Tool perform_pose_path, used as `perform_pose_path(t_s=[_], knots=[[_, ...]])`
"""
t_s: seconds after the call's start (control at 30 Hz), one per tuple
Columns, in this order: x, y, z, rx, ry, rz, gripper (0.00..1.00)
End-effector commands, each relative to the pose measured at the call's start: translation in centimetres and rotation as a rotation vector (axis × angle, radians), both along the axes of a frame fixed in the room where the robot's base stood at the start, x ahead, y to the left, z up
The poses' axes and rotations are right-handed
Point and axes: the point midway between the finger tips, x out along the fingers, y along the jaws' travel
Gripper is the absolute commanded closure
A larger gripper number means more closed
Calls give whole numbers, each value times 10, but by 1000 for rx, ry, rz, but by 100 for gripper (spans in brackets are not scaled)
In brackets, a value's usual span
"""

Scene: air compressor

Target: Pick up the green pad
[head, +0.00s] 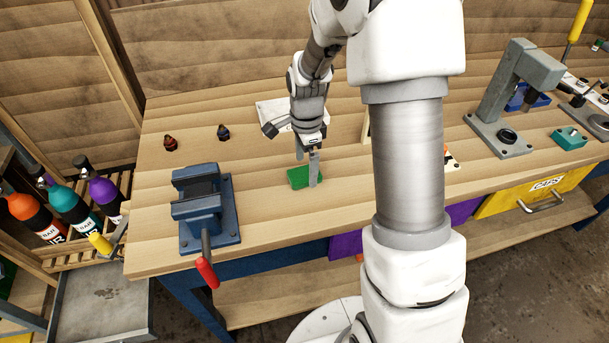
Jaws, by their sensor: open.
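The green pad (299,178) lies flat on the wooden workbench, right of the blue vise. My gripper (307,170) points down at the pad, with its fingers apart and nothing seen held between them. One finger covers the right part of the pad in this view. I cannot tell whether the fingertips touch the pad or hover just above it.
A blue vise (203,207) with a red-tipped handle stands left of the pad. A white sheet (272,112) lies behind my gripper. A grey press (514,98) stands at right. Bench space around the pad is clear.

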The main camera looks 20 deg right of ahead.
Motion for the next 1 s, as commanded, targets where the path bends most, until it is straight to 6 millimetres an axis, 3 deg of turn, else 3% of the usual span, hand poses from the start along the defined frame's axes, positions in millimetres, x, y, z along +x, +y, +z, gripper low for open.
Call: perform_pose_path(t_s=[0.17,0.43,0.9,1.0], knots=[[0,-1,-22,0,2,1,0],[1,0,-25,-1,-1,1,0],[1,0,-25,0,-1,1,83],[1,0,-24,-1,-1,1,85]])
